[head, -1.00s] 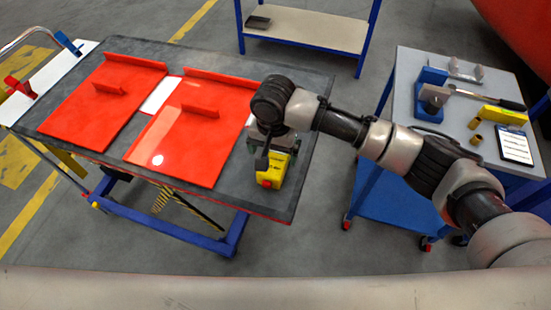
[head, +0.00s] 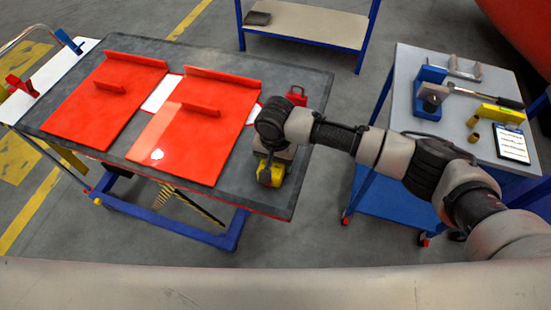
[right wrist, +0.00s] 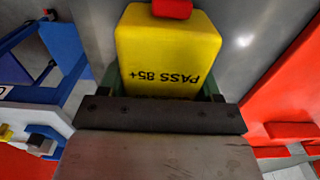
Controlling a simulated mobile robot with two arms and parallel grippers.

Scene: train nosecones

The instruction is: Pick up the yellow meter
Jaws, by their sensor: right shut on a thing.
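The yellow meter (head: 277,178) is at the near right end of the dark table, below my right wrist in the head view. My right gripper (head: 274,160) points down at it and is shut on it. In the right wrist view the yellow meter (right wrist: 168,48) sits between the green fingers, with "PASS 85+" upside down on its face and a red part at its top. Whether it touches the tabletop or hangs just above it I cannot tell. My left gripper is not in view.
Two red panels (head: 97,118) (head: 180,160) lie on the dark table (head: 235,195), left of the meter. A small red object (head: 296,95) stands behind my wrist. A grey-topped cart (head: 455,130) on the right holds a blue fixture (head: 428,105), a yellow tool and a clipboard.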

